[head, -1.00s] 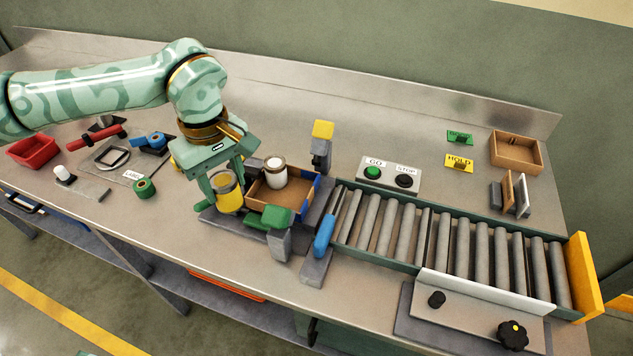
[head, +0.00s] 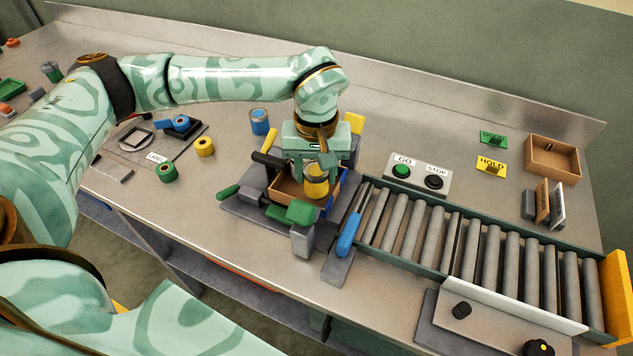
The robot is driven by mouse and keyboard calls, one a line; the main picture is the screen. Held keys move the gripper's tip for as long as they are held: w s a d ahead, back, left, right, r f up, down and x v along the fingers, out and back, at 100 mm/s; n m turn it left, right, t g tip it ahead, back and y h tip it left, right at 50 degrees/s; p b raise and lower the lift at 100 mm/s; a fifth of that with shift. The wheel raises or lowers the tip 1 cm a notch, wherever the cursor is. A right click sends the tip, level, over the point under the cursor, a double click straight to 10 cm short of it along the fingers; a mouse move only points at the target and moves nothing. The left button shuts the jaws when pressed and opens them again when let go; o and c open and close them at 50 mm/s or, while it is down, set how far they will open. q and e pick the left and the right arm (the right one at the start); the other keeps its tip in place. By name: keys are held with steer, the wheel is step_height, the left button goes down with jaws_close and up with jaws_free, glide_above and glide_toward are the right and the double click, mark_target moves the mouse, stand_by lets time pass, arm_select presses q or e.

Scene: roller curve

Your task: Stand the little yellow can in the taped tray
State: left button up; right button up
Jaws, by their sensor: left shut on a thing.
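The little yellow can (head: 316,188) is between the fingers of my left gripper (head: 315,180), which is shut on it. The can is upright, over or inside the right part of the brown tray (head: 285,189). I cannot tell whether its bottom touches the tray floor. The tray sits in a grey fixture with blue at its right side. My gripper hides the tray's back part and the white jar seen there earlier. My right gripper is not in view.
A roller conveyor (head: 440,232) runs right from the fixture, with a blue-handled lever (head: 347,235) at its near end. A green clamp (head: 294,213) stands at the tray's front.

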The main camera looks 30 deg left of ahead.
mark_target(316, 184)
arm_select(q)
steer(key=shift+f, duration=1.65)
steer(key=shift+f, duration=0.15)
steer(key=o, duration=1.2)
steer(key=shift+c, duration=0.2)
steer(key=shift+s, duration=0.1)
step_height(316, 184, up, 12)
steer(key=shift+r+p, duration=0.2)
steer(key=shift+p, duration=0.55)
